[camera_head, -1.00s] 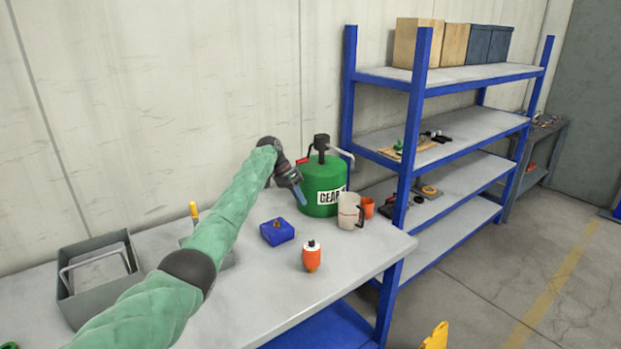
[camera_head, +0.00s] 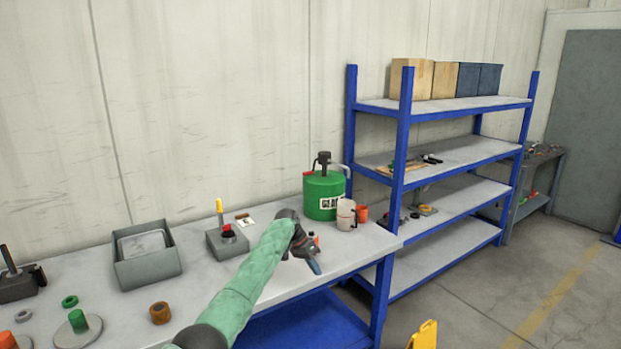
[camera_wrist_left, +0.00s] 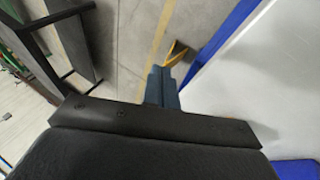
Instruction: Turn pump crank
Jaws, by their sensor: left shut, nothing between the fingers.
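The pump is a green drum (camera_head: 322,197) with a dark pump head (camera_head: 323,158) on top, standing at the back right of the workbench. A red-handled crank (camera_head: 311,173) shows at its left side, and a pale spout reaches to the right. My left gripper (camera_head: 314,266) is shut and empty. It is in front of the drum, near the bench's front edge, apart from the pump. In the left wrist view its blue fingers (camera_wrist_left: 161,88) are together, pointing over the floor beside the bench. My right gripper is not in view.
A beige jug (camera_head: 346,215) and an orange cup (camera_head: 362,214) stand right of the drum. My left arm partly hides a small orange bottle. A grey bin (camera_head: 146,268) and a grey block with a yellow-handled tool (camera_head: 220,209) lie left. A blue shelf (camera_head: 405,140) stands right.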

